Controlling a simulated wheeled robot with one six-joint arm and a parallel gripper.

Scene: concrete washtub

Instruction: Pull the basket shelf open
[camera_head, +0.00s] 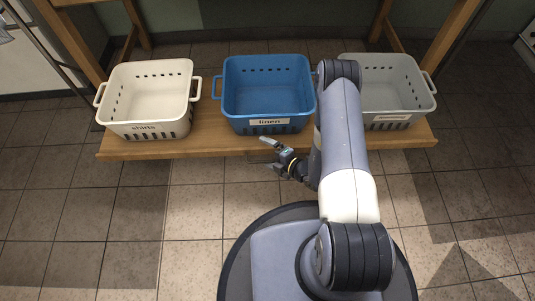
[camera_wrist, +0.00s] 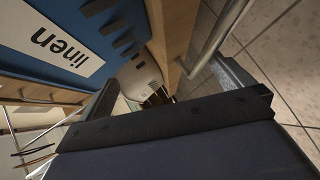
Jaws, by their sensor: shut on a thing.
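The basket shelf (camera_head: 215,147) is a low wooden board carrying three baskets. It also shows in the wrist view (camera_wrist: 172,40), beside the blue basket. A thin metal bar handle (camera_wrist: 214,40) runs along the shelf's front face. My gripper (camera_head: 270,154) is at the shelf's front edge, below the blue linen basket. In the wrist view, its dark fingers (camera_wrist: 168,92) reach toward the shelf front. The gripper is shut on the handle; the exact contact is partly hidden by the fingers and palm.
A white basket labelled shirts (camera_head: 146,98), a blue basket labelled linen (camera_head: 268,92) and a grey basket (camera_head: 388,90) stand on the shelf. Wooden legs (camera_head: 72,42) frame it. The tiled floor (camera_head: 130,215) in front, to the left of my base, is clear.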

